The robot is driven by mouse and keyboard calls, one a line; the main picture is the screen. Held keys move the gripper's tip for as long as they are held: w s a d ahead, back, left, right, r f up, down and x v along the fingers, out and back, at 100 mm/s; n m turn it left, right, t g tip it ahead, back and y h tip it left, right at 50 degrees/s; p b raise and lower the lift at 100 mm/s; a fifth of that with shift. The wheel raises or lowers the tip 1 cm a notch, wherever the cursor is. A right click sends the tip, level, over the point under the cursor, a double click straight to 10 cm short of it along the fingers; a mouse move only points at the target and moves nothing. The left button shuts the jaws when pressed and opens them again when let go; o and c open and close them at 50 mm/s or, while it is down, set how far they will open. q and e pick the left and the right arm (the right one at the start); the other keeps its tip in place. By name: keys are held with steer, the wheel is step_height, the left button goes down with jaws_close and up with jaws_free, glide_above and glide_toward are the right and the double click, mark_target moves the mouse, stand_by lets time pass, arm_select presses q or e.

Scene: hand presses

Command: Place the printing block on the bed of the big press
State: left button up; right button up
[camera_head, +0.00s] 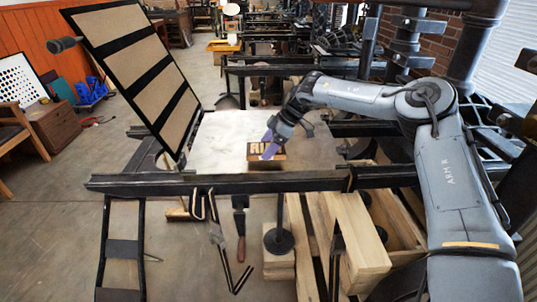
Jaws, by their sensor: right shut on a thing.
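The printing block (253,149) is a small wooden block with pale letter shapes on its top face. It is at the front of the big press's flat grey bed (215,137), close to the near rail. My right gripper (268,147) comes in from the right and is shut on the block, with a purple finger in front of it. The gripper covers part of the lettering. I cannot tell whether the block's underside touches the bed. My left gripper is not in view.
The press's hinged frame (137,68) stands tilted open at the bed's left. A dark rail (330,178) runs along the near side. Wooden crates (350,235) stand below at the right. The left half of the bed is clear.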

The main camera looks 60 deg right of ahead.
step_height(320, 180, down, 3)
steer(key=shift+r+b, duration=0.2)
steer(key=shift+b, duration=0.15)
steer(key=shift+f, duration=0.25)
steer(key=shift+f, duration=0.1)
steer(key=o, duration=1.2)
steer(key=shift+f, duration=0.1)
